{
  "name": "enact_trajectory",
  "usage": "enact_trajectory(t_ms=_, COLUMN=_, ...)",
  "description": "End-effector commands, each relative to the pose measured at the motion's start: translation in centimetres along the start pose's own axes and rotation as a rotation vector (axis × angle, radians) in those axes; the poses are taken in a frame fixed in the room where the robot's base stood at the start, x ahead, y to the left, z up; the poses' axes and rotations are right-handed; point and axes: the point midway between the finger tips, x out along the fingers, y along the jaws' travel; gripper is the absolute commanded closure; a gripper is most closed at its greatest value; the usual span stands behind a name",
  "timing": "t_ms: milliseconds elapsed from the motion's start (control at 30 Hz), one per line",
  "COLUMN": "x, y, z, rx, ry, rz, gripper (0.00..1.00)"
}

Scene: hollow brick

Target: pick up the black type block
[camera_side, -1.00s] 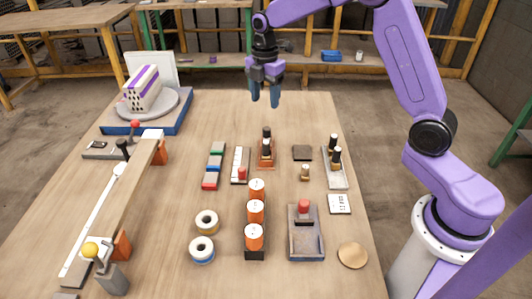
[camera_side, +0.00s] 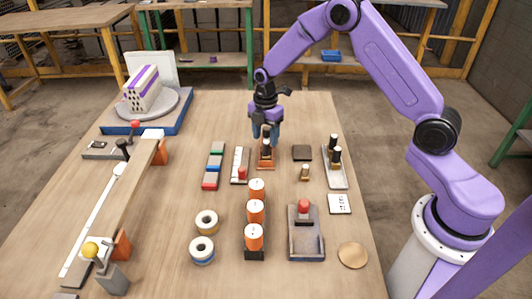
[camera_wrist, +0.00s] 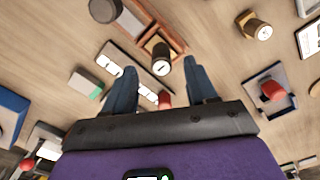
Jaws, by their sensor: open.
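No piece is clearly marked as the black type block. The likeliest is a dark upright piece with a pale top (camera_side: 266,146) in a small orange-brown tray (camera_side: 266,164). In the wrist view a dark piece with a white face (camera_wrist: 161,52) stands in that tray, beyond and between my fingertips. My gripper (camera_side: 265,134) is open and points down over the tray, its blue fingers partly overlapping the dark pieces. In the wrist view my gripper (camera_wrist: 160,70) has nothing visible held between its fingers. Whether the fingers flank the piece or are above it I cannot tell.
A white strip with a red knob (camera_side: 240,165) and a green, blue and red row (camera_side: 214,166) stand left. A dark square (camera_side: 302,152) and a grey tray with dark-topped pieces (camera_side: 334,167) are right. Orange cylinders (camera_side: 256,212) stand in front. Bare table lies behind.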

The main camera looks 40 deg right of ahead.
Motion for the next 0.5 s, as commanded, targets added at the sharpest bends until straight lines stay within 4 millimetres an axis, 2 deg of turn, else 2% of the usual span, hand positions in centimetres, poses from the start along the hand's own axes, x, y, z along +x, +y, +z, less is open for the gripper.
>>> enact_trajectory(t_ms=100, x=1.9, y=-0.3, z=0.1, rx=0.0, ry=0.0, rz=-0.004, gripper=0.43)
enact_trajectory(t_ms=233, x=3.3, y=-0.2, z=0.0, rx=0.0, ry=0.0, rz=-0.002, gripper=0.43)
enact_trajectory(t_ms=500, x=3.7, y=-0.1, z=0.1, rx=0.001, ry=0.0, rz=0.001, gripper=0.43)
